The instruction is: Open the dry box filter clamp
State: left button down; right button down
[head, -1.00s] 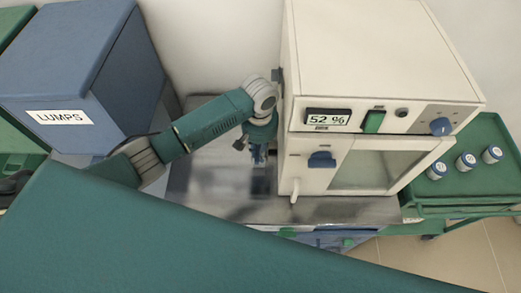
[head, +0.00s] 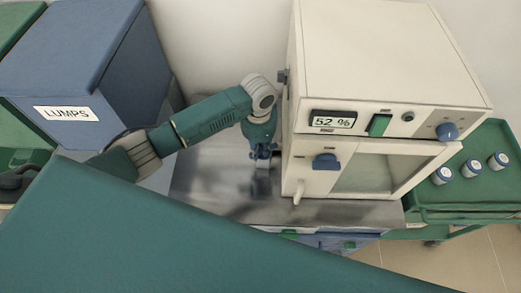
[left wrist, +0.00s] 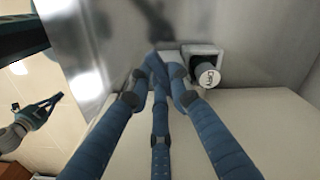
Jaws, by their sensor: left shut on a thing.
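The dry box (head: 375,75) is a cream cabinet showing "52 %", with a glass door at its front. My left gripper (head: 262,156) is low beside its left side wall. In the left wrist view, its blue fingers (left wrist: 160,62) are drawn together at a small part by a pale square fitting (left wrist: 203,52). That part, at the filter clamp's place, is mostly hidden by the fingertips. A round labelled cap (left wrist: 208,77) sits at the fitting, right of the fingers. My right gripper (left wrist: 38,104) shows small at the left wrist view's left edge, its fingers apart.
A blue bin (head: 75,65) marked LUMPS stands at the left. A green tray (head: 465,190) with several small jars is at the right. The metal bench top (head: 220,195) is clear in front of my left gripper.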

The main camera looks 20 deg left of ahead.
pick_arm(q)
jog(key=m, duration=0.3)
jog(key=a+m, duration=0.1)
jog(key=m, duration=0.1)
jog(key=shift+w+m, duration=0.3)
jog(key=shift+w, duration=0.1)
jog(key=shift+r, duration=0.1)
dwell(0.3)
jog(key=c, duration=1.6)
grip_release()
jog(key=shift+o, duration=0.2)
notch_tip(320, 180, up, 12)
jog(key=shift+s, duration=0.1)
